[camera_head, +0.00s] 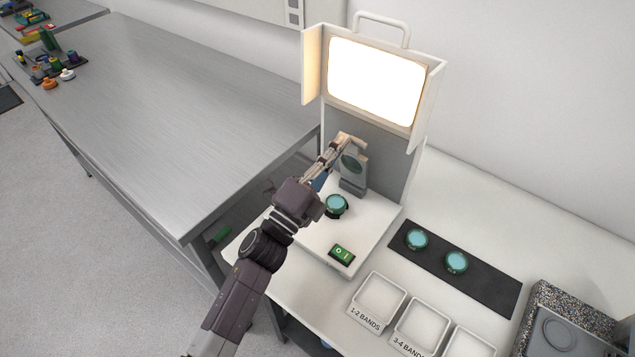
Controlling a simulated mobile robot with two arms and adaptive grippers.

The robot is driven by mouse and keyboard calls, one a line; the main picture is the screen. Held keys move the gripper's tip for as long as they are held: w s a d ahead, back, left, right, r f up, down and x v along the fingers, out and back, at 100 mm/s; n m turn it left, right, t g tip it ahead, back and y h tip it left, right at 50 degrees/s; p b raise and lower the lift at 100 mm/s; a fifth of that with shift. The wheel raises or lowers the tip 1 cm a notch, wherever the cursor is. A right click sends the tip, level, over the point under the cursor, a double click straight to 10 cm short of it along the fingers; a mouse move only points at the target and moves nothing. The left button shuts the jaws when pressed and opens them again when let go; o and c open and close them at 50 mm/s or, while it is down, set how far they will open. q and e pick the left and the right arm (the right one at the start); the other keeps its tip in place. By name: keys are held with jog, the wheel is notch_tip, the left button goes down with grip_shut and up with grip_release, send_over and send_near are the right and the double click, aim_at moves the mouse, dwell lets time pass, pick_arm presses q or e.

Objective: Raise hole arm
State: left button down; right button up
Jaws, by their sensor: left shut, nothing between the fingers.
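The interferometer is a white unit with a lit bright panel (375,82) under a hood with a carry handle. A grey upright bracket (353,183), which seems to carry the hole arm, stands on its base in front of the grey back plate. My left gripper (341,146) is shut and empty, with its fingertips at the top of this bracket. The fingers partly hide the hole arm, and I cannot tell whether they touch it. A round teal-topped piece (336,205) sits on the base beside my wrist. My right gripper is out of view.
A green switch (342,254) is on the base's front. Two teal discs (417,239) (456,262) lie on a black mat (490,287). Labelled white trays (366,316) line the front edge. A granite block (572,308) is at right. The steel table (170,110) is mostly clear.

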pick_arm(q)
jog(key=shift+f+b+x, duration=0.15)
jog(key=shift+b+x, duration=0.3)
jog(key=shift+x, duration=0.7)
jog(key=shift+f+b+x, duration=0.15)
jog(key=shift+b+x, duration=0.25)
jog(key=shift+x, duration=0.75)
jog(key=shift+d, duration=0.1)
